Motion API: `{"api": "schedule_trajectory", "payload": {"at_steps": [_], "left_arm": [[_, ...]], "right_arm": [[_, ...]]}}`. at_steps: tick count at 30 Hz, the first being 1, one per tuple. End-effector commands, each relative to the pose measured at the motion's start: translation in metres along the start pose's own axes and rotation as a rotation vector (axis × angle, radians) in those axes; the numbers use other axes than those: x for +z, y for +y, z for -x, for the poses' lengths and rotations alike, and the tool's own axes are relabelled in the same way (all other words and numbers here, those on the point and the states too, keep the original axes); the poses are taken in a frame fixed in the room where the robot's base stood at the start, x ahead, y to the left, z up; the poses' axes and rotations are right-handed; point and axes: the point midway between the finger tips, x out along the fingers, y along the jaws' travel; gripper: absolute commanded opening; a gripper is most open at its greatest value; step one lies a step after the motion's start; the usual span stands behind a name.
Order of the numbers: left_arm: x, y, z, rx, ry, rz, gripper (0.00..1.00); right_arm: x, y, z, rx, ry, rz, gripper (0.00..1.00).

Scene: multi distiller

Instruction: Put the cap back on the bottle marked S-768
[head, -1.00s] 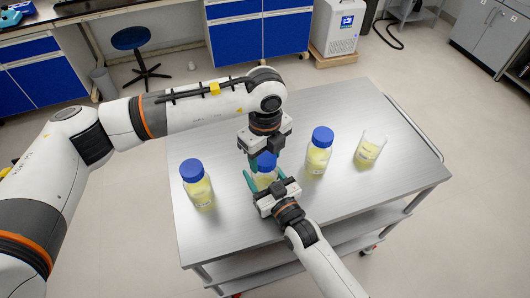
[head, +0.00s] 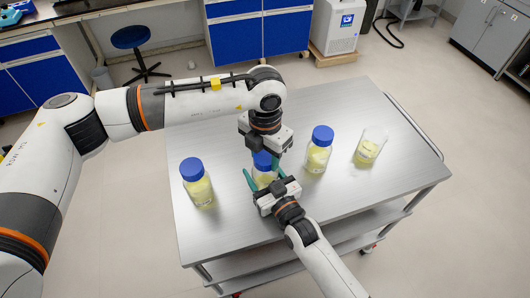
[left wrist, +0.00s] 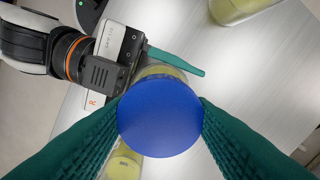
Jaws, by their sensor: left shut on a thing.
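My left gripper (left wrist: 160,122) is shut on a blue cap (left wrist: 160,120), one finger on each side of it. In the head view the cap (head: 262,161) is directly over the middle bottle (head: 264,178), which holds yellow liquid. Part of this bottle shows behind the cap in the left wrist view (left wrist: 163,72). I cannot tell whether the cap touches the neck. My right gripper (head: 265,178) has its teal fingers around the bottle from the front; their grip on it is unclear. The label S-768 is not readable.
A blue-capped bottle (head: 198,188) stands on the left of the metal table (head: 330,215), another (head: 319,153) right of the middle. A beaker of yellow liquid (head: 368,150) stands farther right. The table's front right is clear.

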Motion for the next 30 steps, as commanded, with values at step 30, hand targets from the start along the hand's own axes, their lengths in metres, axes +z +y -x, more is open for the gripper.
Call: {"api": "schedule_trajectory", "payload": {"at_steps": [30], "left_arm": [[-0.0009,-0.0014,-0.0009,-0.003,-0.001,-1.855,0.59]], "right_arm": [[0.0006,0.0001,0.0001,0.000,-0.002,0.000,0.00]]}}
